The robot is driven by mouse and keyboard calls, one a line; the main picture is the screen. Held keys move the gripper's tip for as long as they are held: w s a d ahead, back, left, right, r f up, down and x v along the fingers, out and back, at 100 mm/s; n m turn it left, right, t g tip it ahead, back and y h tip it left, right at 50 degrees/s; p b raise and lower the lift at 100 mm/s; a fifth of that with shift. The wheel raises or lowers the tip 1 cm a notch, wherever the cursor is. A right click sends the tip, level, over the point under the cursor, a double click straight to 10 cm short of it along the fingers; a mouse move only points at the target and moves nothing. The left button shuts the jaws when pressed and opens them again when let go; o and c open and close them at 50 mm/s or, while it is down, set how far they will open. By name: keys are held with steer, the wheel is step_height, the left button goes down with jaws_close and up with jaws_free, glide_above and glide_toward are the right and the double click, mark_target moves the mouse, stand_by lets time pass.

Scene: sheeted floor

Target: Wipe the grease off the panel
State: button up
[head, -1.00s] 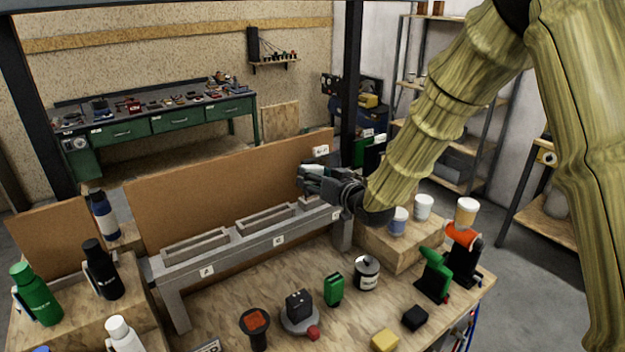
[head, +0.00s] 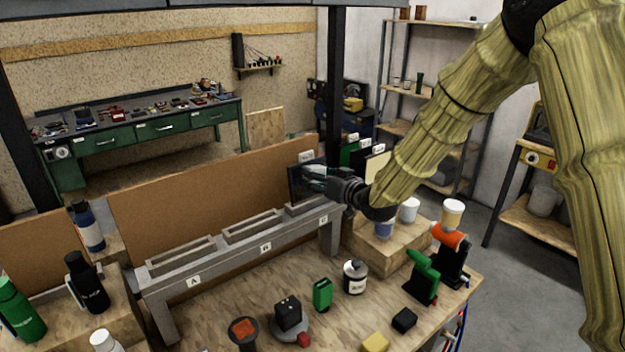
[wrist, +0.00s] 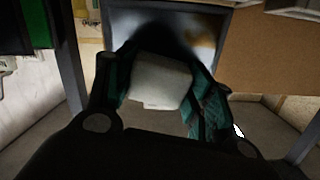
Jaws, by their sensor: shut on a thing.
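A dark upright panel (head: 295,183) stands at slot C of the grey rack (head: 203,278) in the head view. In the wrist view the panel (wrist: 222,17) has a pale face, with a brownish smear (wrist: 205,36) at right and a dark shadow in the middle. My gripper (head: 316,179) is in front of the panel. In the wrist view my gripper (wrist: 160,92) has its teal fingers shut on a pale grey-white block (wrist: 160,80). The block overlaps the panel's lower part in this view; I cannot tell whether they touch.
Slots A and B look empty. A brown board (head: 215,205) stands behind the rack. In front are a green box (head: 322,294), a labelled canister (head: 355,278), a black block (head: 404,320), a yellow block (head: 375,343) and a green tool (head: 422,277). Cups stand on a wooden block (head: 395,260).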

steer(key=shift+w+d, duration=0.85)
steer(key=shift+d, duration=0.3)
steer(key=shift+w+d, duration=0.85)
steer(key=shift+d, duration=0.25)
steer(key=shift+s+d, duration=0.1)
steer(key=shift+p+v, duration=0.45)
steer(key=shift+v, duration=2.4)
steer(key=shift+v, duration=1.5)
